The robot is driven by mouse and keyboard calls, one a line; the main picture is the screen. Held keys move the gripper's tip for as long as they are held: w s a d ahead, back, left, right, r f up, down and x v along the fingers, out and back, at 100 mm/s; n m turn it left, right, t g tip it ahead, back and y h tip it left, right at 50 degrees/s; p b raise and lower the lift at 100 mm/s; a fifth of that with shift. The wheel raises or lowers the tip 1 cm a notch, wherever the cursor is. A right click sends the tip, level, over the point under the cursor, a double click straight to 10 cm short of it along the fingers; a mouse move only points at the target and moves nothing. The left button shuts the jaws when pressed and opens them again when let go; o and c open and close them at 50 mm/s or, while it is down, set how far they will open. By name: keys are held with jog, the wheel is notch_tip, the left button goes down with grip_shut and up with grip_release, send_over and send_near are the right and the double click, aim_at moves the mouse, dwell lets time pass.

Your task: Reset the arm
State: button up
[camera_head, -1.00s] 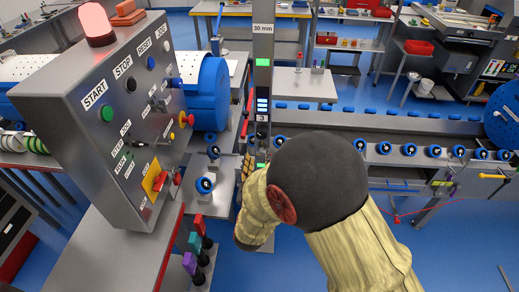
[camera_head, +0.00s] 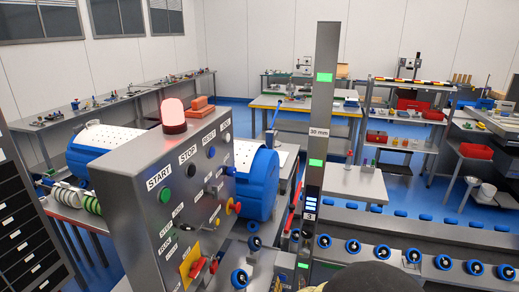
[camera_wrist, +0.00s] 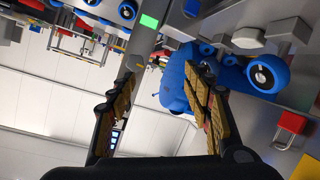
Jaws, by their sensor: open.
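My gripper (camera_wrist: 158,105) shows in the wrist view with its two padded fingers spread wide apart and nothing between them. In the head view only the dark rounded top of my arm shows at the bottom edge; the gripper itself is hidden there. Beyond the fingers in the wrist view stand the grey post (camera_wrist: 137,55) with a green lit square and the blue drum (camera_wrist: 178,75). The wrist picture is turned on its side or upside down, and I cannot tell whether the fingers touch anything.
A grey control panel (camera_head: 130,190) with a red lamp (camera_head: 173,112) stands left. The post (camera_head: 322,120), marked 30 mm, rises in the middle. A blue drum (camera_head: 262,185) lies behind the panel. A rail of blue rollers (camera_head: 413,255) runs right.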

jog(key=s+a+f+g+y, duration=0.4)
jog(key=s+a+f+g, duration=0.1)
jog(key=s+a+f, duration=0.1)
jog(key=s+r+g+y, duration=0.1)
jog(key=s+r+g, duration=0.4)
jog(key=s, duration=0.4)
jog(key=s+d+r, duration=0.4)
jog(key=r, duration=0.3)
jog(key=s+d+r+m+t+h, duration=0.1)
jog(key=s+d+r, duration=0.3)
jog(key=r, duration=0.4)
jog(key=s+d+r+m+h, duration=0.1)
jog(key=s+d+r, duration=0.3)
jog(key=d+r, duration=0.2)
jog(key=shift+d+r+t, duration=0.25)
jog(key=shift+r+t, duration=0.05)
jog(key=shift+r, duration=0.4)
